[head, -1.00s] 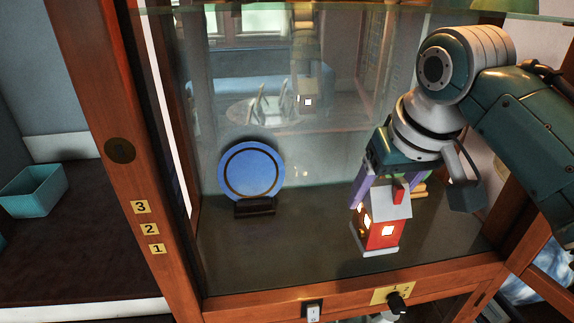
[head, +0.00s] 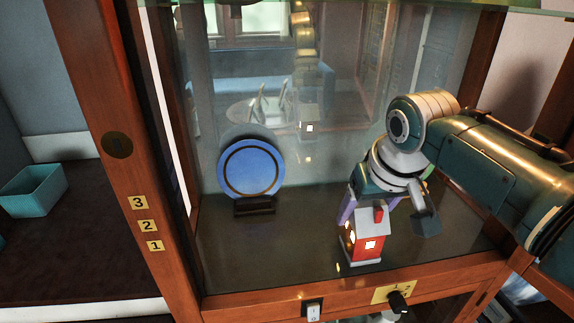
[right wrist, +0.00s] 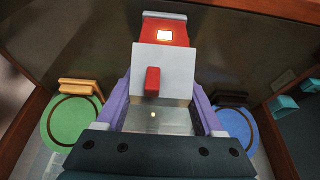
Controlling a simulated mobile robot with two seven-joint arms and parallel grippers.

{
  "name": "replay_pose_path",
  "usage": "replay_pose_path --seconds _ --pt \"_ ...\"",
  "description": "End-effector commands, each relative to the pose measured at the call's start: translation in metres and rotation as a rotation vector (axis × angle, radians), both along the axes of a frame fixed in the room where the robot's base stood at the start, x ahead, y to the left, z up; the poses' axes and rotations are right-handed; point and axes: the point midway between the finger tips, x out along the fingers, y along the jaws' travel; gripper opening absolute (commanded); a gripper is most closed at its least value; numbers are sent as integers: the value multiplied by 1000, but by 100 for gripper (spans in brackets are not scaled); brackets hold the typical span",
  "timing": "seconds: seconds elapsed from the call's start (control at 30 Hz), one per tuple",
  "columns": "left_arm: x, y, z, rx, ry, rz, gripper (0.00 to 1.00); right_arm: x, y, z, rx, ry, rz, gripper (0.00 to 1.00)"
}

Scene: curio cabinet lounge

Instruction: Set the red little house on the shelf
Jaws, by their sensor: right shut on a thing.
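The red little house (head: 369,247) has a grey roof, a red chimney and lit windows. It is upright, low over or on the cabinet shelf (head: 290,255) near the front edge; I cannot tell whether its base touches. My right gripper (head: 366,208) is shut on the house from behind and above, its purple fingers on either side. In the right wrist view the house (right wrist: 165,33) lies between the two purple fingers, with the pale roof and chimney towards the camera. My left gripper is not in view.
A blue plate (head: 251,169) on a dark stand is left of the house. A green plate (right wrist: 72,122) on a wooden stand shows in the right wrist view. The wooden front rail (head: 270,301) and left post (head: 125,150) frame the shelf. Shelf between blue plate and house is clear.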

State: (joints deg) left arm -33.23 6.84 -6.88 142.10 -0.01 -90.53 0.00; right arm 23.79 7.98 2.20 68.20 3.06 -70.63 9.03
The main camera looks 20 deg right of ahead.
Motion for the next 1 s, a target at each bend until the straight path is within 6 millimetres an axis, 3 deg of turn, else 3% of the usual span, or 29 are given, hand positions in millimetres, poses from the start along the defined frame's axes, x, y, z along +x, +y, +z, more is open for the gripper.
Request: replay_pose_path --seconds 0.1,0.13,0.37,0.73,1.0 --pt "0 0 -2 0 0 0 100 0 0 -4 0 -1 0 0" --pt "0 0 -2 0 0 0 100 0 0 -3 0 0 0 73" --pt "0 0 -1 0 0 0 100 0 0 -3 0 1 0 99" --pt "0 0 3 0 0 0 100 -1 0 5 0 -1 0 100" --pt "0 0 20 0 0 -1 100 -18 4 49 -1 -3 0 100"
